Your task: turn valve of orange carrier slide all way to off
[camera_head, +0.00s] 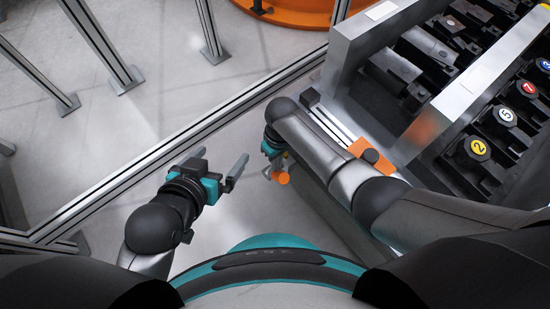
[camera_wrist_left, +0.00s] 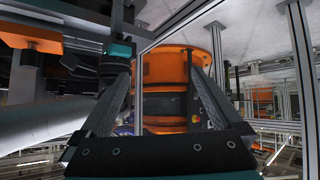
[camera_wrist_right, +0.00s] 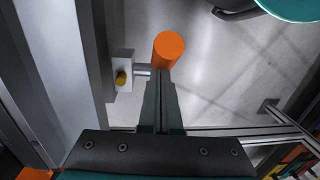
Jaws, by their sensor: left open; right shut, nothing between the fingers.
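An orange cylindrical valve handle (camera_head: 282,178) stands out beside the bench end, near the picture middle. In the right wrist view the orange handle (camera_wrist_right: 168,48) is beside a short metal stem on a pale block with a brass-coloured button (camera_wrist_right: 122,78). My right gripper (camera_wrist_right: 161,78) is shut and empty, its fingertips right at the handle's near end; contact cannot be told. In the head view my right arm hides most of this gripper. The orange carrier slide (camera_head: 374,157) sits on a rail, partly behind my right arm. My left gripper (camera_head: 236,174) is open and empty, left of the handle.
A metal bench frame (camera_head: 355,45) with numbered black units (camera_head: 480,148) fills the right. An aluminium floor rail (camera_head: 150,172) and posts (camera_head: 105,45) run at the left. A large orange base (camera_wrist_left: 165,72) stands beyond.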

